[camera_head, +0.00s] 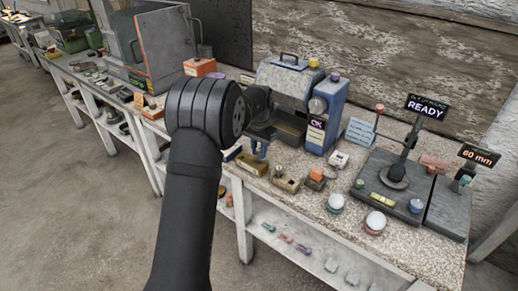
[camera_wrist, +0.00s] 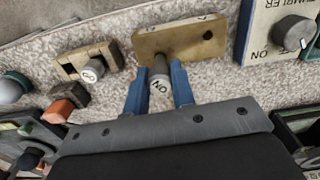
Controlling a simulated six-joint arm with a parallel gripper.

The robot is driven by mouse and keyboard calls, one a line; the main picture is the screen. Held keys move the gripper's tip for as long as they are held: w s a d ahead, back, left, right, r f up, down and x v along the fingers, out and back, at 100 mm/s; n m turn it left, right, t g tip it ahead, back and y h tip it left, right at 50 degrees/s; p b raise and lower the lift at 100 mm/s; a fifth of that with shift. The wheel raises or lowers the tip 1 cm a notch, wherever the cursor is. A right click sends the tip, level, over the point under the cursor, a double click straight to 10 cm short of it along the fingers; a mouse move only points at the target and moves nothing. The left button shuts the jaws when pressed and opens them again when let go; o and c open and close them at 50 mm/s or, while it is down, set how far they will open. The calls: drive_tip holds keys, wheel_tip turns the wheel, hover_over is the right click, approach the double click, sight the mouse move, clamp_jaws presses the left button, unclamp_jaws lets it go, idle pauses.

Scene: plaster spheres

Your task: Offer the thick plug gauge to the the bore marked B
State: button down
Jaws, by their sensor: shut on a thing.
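My gripper (camera_wrist: 158,80) has its two blue fingers closed on a grey plug gauge (camera_wrist: 160,92), whose end face carries dark lettering. Its darker shaft points at a brass block (camera_wrist: 185,40); whether the tip is inside a bore there I cannot tell. A second brass block (camera_wrist: 104,52) lies to the left, with a white-faced round plug (camera_wrist: 92,71) at it. In the head view my gripper (camera_head: 259,148) is low over the bench by the brass block (camera_head: 251,165), with the second block (camera_head: 286,183) to its right. No letter B is readable.
A blue-grey machine (camera_head: 324,115) stands behind my gripper. An orange-topped block (camera_head: 317,178) and two domed round pieces, one white-topped (camera_head: 375,222), lie to the right. A dark gauge stand (camera_head: 390,185) with a READY display (camera_head: 426,108) stands farther right. The bench's front edge is close.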

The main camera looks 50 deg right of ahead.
drive_tip(key=shift+f, duration=1.35)
drive_tip(key=shift+r, duration=0.2)
idle(0.4)
drive_tip(key=shift+r, duration=2)
drive_tip(key=shift+f, duration=0.15)
